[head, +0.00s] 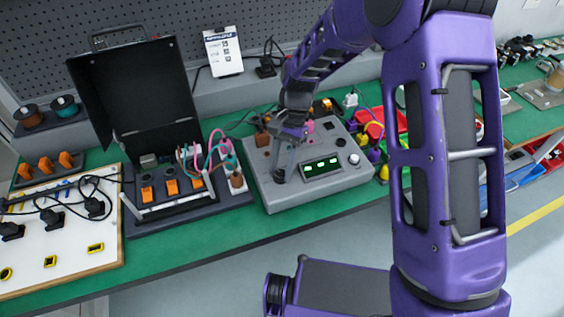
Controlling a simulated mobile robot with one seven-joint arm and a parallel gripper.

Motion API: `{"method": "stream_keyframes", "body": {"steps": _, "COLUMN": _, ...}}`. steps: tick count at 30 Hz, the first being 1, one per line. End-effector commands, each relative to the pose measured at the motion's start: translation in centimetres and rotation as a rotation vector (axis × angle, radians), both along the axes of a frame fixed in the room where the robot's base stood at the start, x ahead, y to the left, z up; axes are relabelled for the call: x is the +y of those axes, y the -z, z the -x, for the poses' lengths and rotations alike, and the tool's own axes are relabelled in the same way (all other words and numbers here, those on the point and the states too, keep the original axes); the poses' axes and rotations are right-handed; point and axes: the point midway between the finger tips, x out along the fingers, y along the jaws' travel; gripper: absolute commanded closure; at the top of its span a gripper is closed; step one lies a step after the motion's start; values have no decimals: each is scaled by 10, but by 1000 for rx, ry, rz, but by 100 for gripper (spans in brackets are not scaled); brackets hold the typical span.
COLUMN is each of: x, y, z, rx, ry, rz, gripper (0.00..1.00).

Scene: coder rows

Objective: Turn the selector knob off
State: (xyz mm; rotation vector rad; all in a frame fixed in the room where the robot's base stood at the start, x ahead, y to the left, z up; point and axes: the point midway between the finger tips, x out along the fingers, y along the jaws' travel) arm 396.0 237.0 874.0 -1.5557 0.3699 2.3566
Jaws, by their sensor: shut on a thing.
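A grey instrument box (347,182) with a green lit display (321,167) stands on the green bench. A dark selector knob (279,177) sits on its sloping front panel, left of the display. My gripper (281,170) reaches down from above and is shut on this knob. The fingers partly hide the knob, so its pointer direction cannot be told. A round light knob (354,158) sits right of the display, apart from my gripper.
An open black case (135,98) with orange switches and looped wires stands left of the box. A white board (75,262) with black cables lies at far left. A strip of green bench in front is clear.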

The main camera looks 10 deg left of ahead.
Motion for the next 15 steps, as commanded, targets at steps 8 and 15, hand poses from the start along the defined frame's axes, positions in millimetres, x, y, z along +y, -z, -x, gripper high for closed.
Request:
{"method": "stream_keyframes", "body": {"steps": 8, "x": 3, "y": -2, "z": 0, "rx": -1, "ry": -263, "rz": 1, "gripper": 100}}
{"method": "stream_keyframes", "body": {"steps": 15, "x": 4, "y": -1, "z": 0, "rx": -1, "ry": -491, "rz": 0, "gripper": 100}}
